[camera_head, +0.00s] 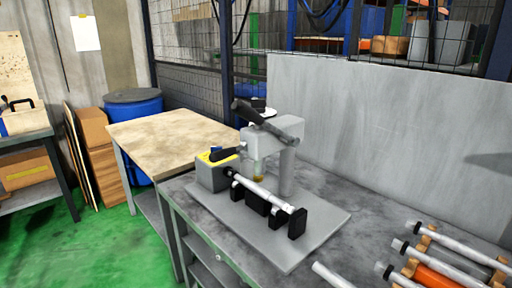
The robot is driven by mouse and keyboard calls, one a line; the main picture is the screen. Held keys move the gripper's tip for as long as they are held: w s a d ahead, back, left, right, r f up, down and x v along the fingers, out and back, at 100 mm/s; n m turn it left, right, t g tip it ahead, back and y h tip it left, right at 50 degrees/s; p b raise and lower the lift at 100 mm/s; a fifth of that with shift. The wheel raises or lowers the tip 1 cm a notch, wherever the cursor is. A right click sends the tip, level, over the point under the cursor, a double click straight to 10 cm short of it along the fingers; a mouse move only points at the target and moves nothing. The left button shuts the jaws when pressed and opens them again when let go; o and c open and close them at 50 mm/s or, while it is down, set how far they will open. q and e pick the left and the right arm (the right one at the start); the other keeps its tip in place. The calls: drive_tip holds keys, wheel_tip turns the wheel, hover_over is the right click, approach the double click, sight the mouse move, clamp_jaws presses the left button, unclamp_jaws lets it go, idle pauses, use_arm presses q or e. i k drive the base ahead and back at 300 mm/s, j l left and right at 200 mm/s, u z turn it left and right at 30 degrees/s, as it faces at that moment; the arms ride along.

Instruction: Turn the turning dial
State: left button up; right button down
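The cylindrical grinder (280,150) stands on a grey base plate (262,252) in the middle of the workbench. A long dark cylinder lies tilted across the top of its grey head, with a small round black and white part (260,107) behind it. A grey box with a yellow top (211,173) stands at its left, with a black handle-like part (223,153) on it. A light metal rod (262,192) lies across black supports in front. I cannot tell for sure which part is the turning dial. Neither of my grippers shows.
Several metal rods lie on a wooden rack (490,262) at the front right of the workbench (325,190). A wooden-topped table (160,135) adjoins at the left, with a blue barrel (135,108) behind. A grey panel (400,130) rises behind the bench.

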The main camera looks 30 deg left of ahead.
sight(213, 149)
drive_tip(key=j+z, duration=0.95)
drive_tip(key=j, duration=0.5)
drive_tip(key=j+z, duration=0.1)
drive_tip(key=j, duration=0.45)
drive_tip(key=k+j, duration=0.15)
drive_tip(key=j, duration=0.35)
drive_tip(key=k+j+z, duration=0.15)
drive_tip(key=j, duration=0.35)
drive_tip(key=i+j, duration=0.05)
